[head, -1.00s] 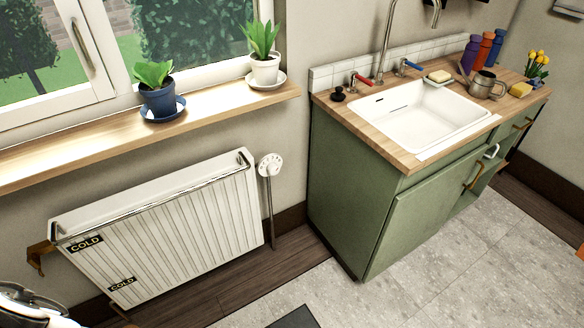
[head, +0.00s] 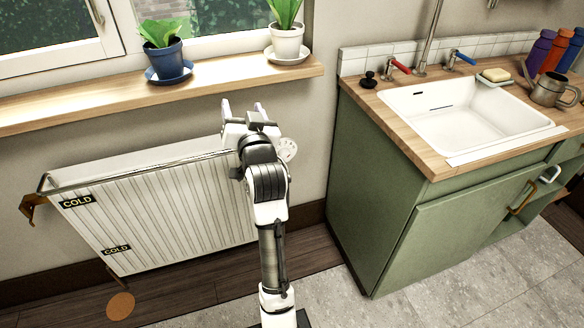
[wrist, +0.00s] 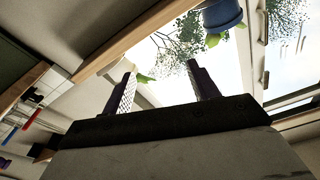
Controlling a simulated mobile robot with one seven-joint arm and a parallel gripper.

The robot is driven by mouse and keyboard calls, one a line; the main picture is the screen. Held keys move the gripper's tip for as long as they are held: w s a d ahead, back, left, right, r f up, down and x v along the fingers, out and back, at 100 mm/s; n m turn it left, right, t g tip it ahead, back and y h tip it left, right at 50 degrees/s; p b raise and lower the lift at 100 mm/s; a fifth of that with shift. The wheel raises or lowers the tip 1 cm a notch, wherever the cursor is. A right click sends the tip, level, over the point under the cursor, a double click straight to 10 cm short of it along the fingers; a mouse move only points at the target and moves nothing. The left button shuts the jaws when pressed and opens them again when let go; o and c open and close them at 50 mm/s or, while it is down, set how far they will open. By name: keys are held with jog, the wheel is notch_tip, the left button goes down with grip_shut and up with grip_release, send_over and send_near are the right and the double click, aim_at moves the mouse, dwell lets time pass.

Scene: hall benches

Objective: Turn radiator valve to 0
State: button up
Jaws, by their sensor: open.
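The white radiator valve (head: 287,149) shows in the head view at the top right corner of the radiator (head: 150,215). It is a round dial, partly covered by my arm, and its setting cannot be read. My gripper (head: 242,106) is just up and left of the valve, above the radiator's top right end and in front of the wall below the sill. It is open and empty. In the wrist view my gripper (wrist: 160,85) shows two fingers spread apart, with window and plants beyond. The valve does not show in the wrist view.
A wooden sill (head: 110,105) with a blue-potted plant (head: 165,60) and a white-potted plant (head: 286,42) runs above the radiator. The green sink cabinet (head: 430,235) stands right of the valve. "COLD" labels (head: 77,202) mark the radiator.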

jog(key=w+d+f+m+g, duration=0.1)
jog(key=w+d+f+m, duration=0.2)
jog(key=f, duration=0.5)
jog(key=d+f+m+g, duration=0.2)
jog(key=d+f+m, duration=0.25)
jog(key=f, duration=0.35)
jog(key=m+t+y, duration=0.1)
jog(key=m, duration=1.2)
send_near(287, 159)
jog(key=b+x, duration=0.4)
jog(key=x, duration=0.5)
jog(key=shift+w+a+r+b, duration=0.15)
jog(key=shift+w+a+b, duration=0.05)
jog(key=shift+w+b, duration=0.1)
jog(key=shift+s, duration=0.1)
jog(key=c, duration=1)
